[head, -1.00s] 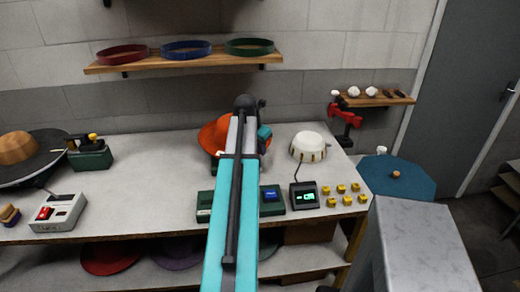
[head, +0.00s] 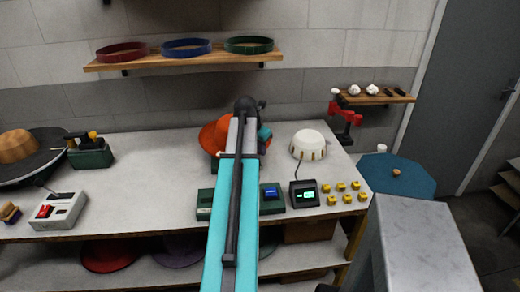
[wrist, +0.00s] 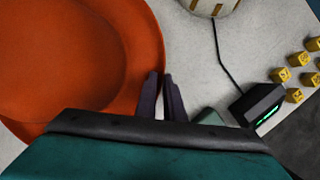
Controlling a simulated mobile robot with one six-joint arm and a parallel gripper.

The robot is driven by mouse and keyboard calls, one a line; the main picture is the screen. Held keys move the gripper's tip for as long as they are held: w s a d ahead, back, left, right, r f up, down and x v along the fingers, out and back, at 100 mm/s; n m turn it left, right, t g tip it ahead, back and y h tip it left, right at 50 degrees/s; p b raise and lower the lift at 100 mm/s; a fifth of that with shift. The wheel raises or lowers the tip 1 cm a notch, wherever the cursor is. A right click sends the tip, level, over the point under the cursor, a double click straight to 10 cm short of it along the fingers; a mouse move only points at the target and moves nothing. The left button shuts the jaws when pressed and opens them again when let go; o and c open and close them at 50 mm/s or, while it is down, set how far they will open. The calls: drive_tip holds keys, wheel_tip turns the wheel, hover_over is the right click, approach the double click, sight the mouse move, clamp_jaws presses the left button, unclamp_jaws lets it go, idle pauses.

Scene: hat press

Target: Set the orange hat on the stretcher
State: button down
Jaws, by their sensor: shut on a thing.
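The orange hat (head: 207,137) is at the back middle of the bench in the head view, partly hidden behind my arm. In the wrist view its wide brim and crown (wrist: 70,55) fill the left side. My gripper (wrist: 165,80) is shut on the hat's brim edge, at the brim's right side in that view. The fingers are hidden behind my arm in the head view. The stretcher, a white dome with tan slots (head: 308,146), stands on the bench to the right of the hat, apart from it. Its lower edge shows at the top of the wrist view (wrist: 210,5).
A small display box (head: 304,194) is joined to the stretcher by a cable. Several yellow blocks (head: 341,188) lie to its right. A green device (head: 271,200) sits at the bench front. A shelf with hat bands (head: 185,59) hangs above. A red clamp (head: 346,124) stands behind right.

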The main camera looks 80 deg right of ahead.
drive_tip(key=shift+f, duration=0.55)
idle(0.4)
drive_tip(key=c, duration=1.8)
unclamp_jaws()
drive_tip(key=shift+r, duration=0.1)
drive_tip(key=b+v, duration=0.2)
drive_tip(key=v, duration=1.1)
drive_tip(key=shift+a+r, duration=0.25)
drive_tip(key=shift+r, duration=0.05)
